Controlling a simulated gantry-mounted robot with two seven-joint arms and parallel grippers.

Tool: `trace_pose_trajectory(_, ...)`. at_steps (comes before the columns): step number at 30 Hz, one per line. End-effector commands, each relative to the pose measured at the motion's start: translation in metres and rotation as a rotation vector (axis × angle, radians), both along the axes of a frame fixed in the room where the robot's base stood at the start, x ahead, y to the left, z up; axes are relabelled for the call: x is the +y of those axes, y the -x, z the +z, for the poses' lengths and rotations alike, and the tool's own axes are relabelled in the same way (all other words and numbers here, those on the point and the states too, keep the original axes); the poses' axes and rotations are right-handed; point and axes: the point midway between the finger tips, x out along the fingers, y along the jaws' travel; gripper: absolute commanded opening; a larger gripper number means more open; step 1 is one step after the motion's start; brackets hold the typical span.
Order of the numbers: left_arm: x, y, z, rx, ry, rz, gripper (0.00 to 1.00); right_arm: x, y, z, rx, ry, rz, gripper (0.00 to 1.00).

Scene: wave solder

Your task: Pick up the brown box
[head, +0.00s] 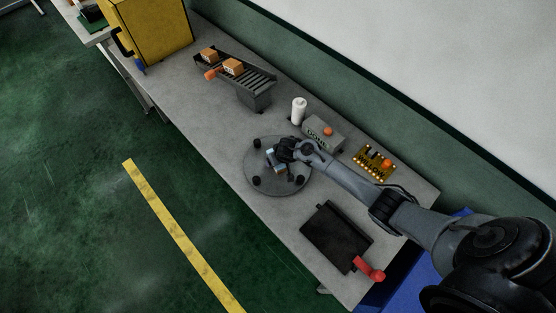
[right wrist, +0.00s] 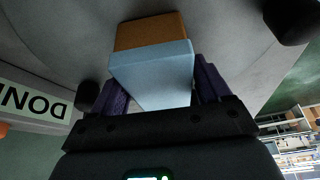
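A box with a light blue face and a brown side (right wrist: 150,32) lies between the two purple fingers of my right gripper (right wrist: 160,82) in the right wrist view. The fingers flank it closely; I cannot tell whether both press on it. In the head view my right gripper (head: 277,157) is low over the round grey turntable (head: 260,184), with the light blue part of the box (head: 270,159) showing beside it. Two brown boxes, one farther (head: 208,54) and one nearer (head: 232,66), sit on the slatted chute (head: 256,84). My left gripper is not in view.
Black knobs (head: 257,181) stand on the turntable. Near it are a white cylinder (head: 299,110), a grey "DONE" box (head: 323,134) with an orange button and a yellow circuit board (head: 374,161). A dark plate (head: 335,236) with a red handle (head: 369,270) lies at the table's near end.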

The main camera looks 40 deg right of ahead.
Motion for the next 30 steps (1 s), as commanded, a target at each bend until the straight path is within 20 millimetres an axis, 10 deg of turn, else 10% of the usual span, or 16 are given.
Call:
trace_pose_trajectory(13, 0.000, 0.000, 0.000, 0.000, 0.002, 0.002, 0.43, 0.000, -0.001, 0.001, -0.003, -0.001, -0.001, 0.09)
trace_pose_trajectory(30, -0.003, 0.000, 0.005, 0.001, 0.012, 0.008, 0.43, 0.000, -0.002, 0.031, -0.006, -0.001, 0.000, 0.09)
